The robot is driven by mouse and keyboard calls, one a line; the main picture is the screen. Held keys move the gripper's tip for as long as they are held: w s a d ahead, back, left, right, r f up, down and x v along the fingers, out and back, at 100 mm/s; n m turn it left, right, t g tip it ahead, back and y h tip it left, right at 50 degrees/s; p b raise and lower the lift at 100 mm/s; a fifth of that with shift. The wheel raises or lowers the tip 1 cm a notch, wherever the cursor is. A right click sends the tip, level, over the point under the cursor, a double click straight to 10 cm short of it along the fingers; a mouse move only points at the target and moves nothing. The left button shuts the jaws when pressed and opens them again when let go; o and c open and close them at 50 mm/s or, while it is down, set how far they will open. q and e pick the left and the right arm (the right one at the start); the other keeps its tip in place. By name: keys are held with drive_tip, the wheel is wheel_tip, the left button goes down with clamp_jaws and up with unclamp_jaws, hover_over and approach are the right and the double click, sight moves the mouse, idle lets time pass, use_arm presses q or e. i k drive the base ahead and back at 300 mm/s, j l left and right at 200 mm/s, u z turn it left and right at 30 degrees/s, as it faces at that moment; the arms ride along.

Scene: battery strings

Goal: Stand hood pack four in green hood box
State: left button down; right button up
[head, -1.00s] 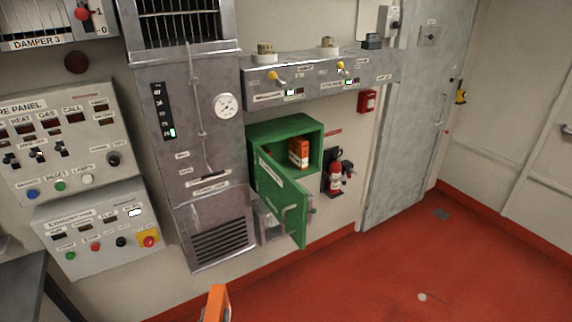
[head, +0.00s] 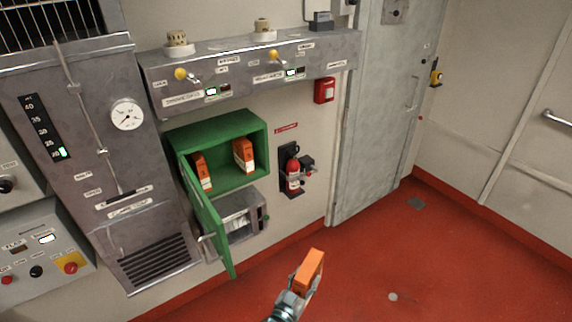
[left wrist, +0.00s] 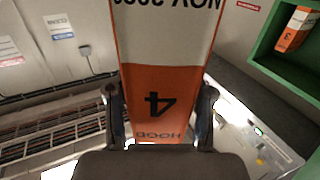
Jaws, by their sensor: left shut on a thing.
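The orange and white hood pack four (left wrist: 158,95), marked "4" and "HOOD", is held in my left gripper (left wrist: 160,115), shut on it from both sides. In the head view the pack (head: 310,268) stands up from my left gripper (head: 290,300) at the bottom centre, in front of and below the box. The green hood box (head: 240,124) is on the wall with its door (head: 208,220) swung open. Two orange packs stand inside, one at the left (head: 201,172) and one nearer the right (head: 243,155). The left wrist view shows a pack marked "3" (left wrist: 296,28) inside the box. My right gripper is out of view.
The open green door juts out at the box's left front. A grey metal box (head: 240,222) sits below it. A fire extinguisher (head: 293,173) hangs to the right. A long grey control panel (head: 250,70) runs above. The red floor (head: 370,270) is clear.

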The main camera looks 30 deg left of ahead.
sight(226, 175)
drive_tip(key=i+l+u, duration=0.1)
drive_tip(key=i, duration=0.35)
drive_tip(key=i+l, duration=0.2)
drive_tip(key=i, duration=0.3)
drive_tip(key=u, duration=0.05)
